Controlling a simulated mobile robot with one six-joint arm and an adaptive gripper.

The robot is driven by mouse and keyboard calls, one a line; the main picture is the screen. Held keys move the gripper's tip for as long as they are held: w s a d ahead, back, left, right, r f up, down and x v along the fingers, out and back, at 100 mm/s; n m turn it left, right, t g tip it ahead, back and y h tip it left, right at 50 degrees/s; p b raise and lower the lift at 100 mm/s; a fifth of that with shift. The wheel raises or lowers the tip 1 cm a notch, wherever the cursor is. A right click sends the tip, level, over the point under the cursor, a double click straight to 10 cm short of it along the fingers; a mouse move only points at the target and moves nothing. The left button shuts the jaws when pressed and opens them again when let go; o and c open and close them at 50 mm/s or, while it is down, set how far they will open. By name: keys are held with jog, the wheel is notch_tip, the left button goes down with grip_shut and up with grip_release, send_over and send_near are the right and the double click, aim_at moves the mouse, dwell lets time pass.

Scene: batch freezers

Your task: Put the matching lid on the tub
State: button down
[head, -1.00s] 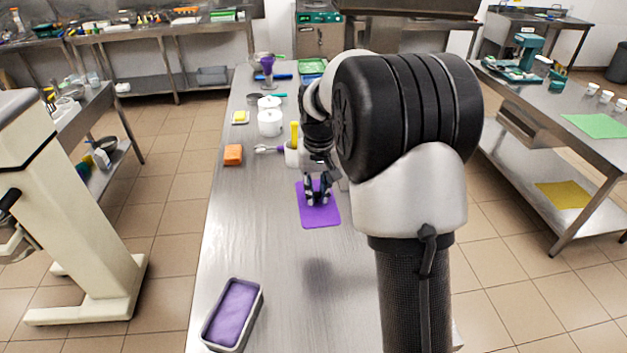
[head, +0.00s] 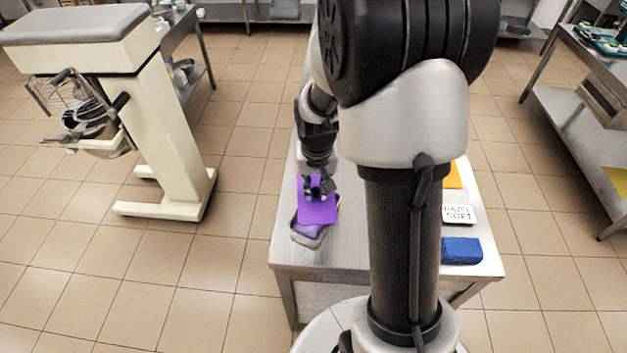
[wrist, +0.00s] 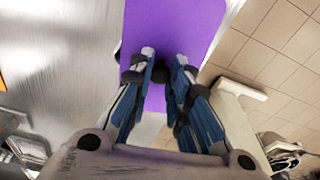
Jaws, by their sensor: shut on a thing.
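The purple lid (head: 318,212) is a flat rounded rectangle, held by my gripper (head: 317,188) at the near end of the steel table. The lid looks apart from the tub and not squarely lined up, but the height gap cannot be told. In the wrist view the lid (wrist: 178,25) fills the upper middle, with the fingers (wrist: 163,65) shut on its knob. The tub is not clear there.
On the table (head: 290,252) to the right of my arm are an orange-yellow item (head: 453,177), a white card reading "HAZEL SOFT" (head: 459,214) and a blue block (head: 462,251). A cream machine (head: 165,130) stands on the floor at left. The table's near edge is close to the tub.

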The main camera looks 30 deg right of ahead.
aim_at(316, 197)
jog(key=shift+f+b, duration=2.2)
jog(key=shift+f, duration=0.8)
jog(key=shift+f, duration=0.15)
jog(key=c, duration=1.4)
grip_release()
jog(key=o, duration=0.5)
jog(key=shift+c, duration=0.2)
